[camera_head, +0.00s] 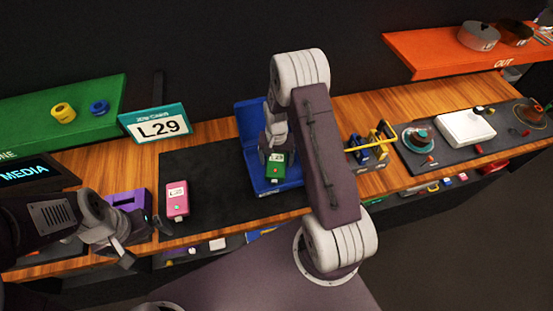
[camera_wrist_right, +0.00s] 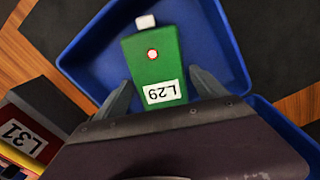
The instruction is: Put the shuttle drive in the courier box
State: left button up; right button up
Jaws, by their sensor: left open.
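A green drive (camera_head: 277,165) labelled L29 is in or just above the blue open box (camera_head: 249,186), its lid raised at the back. In the right wrist view the green drive (camera_wrist_right: 152,62) lies over the box floor (camera_wrist_right: 210,45), its pale plug pointing away. My right gripper (camera_wrist_right: 160,78) has one finger on either side of the drive; whether they touch it I cannot tell. A pink drive (camera_head: 177,200) with a white label lies on the dark mat. My left gripper (camera_head: 128,256) is open and empty near the bench's front edge, by the purple device.
A sign reading L29 (camera_head: 158,124) stands behind the mat. The purple device (camera_head: 127,202) is at the left. The mat between the pink drive and box is clear.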

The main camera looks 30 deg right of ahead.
aim_at(277, 160)
jog(key=shift+w, duration=0.1)
jog(key=shift+r, duration=0.15)
notch_tip(277, 160, up, 12)
jog(key=b, duration=0.2)
jog(key=s+a+f+n+t+b, duration=0.1)
jog(key=s+a+n, duration=0.5)
jog(key=s, duration=0.8)
jog(key=shift+a+f+b, duration=0.45)
jog(key=shift+a+b, duration=0.15)
jog(key=shift+a, duration=0.6)
